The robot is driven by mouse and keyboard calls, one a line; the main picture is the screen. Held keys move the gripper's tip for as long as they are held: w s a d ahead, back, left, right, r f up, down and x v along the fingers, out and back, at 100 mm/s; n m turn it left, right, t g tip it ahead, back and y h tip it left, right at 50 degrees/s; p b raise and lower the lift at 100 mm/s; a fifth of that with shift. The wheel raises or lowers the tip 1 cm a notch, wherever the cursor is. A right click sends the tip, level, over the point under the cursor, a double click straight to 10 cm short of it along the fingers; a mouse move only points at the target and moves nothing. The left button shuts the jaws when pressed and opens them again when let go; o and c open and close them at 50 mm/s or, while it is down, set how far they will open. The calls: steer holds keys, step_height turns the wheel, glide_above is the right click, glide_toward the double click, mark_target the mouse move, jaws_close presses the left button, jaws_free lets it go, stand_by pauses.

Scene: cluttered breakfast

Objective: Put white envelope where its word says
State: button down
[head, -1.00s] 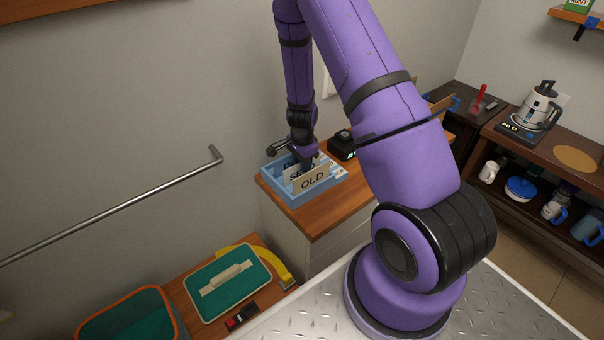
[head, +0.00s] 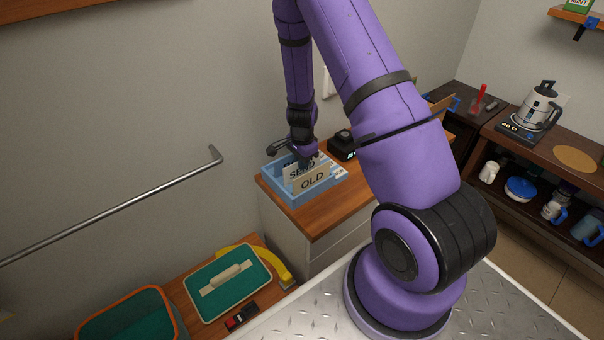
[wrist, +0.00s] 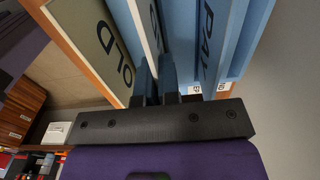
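A blue letter rack (head: 283,192) stands on a wooden cabinet top. A cream card (head: 313,181) marked OLD is at its front, and a white envelope (head: 294,177) marked SEND stands just behind it. My gripper (head: 304,163) is down over the rack. In the wrist view its fingers (wrist: 157,85) are close together around the white envelope's edge (wrist: 148,35), which shows an S. The OLD card (wrist: 98,40) is to the left and a blue panel marked PAY (wrist: 206,40) to the right. The envelope's lower edge is hidden.
A small black device (head: 343,147) sits behind the rack. A metal rail (head: 130,211) runs along the wall at left. A teal board with a handle (head: 229,285) and an orange-rimmed bin (head: 125,315) are below. A kettle (head: 540,105) is at right.

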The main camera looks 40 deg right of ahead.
steer(key=shift+r, duration=3.8)
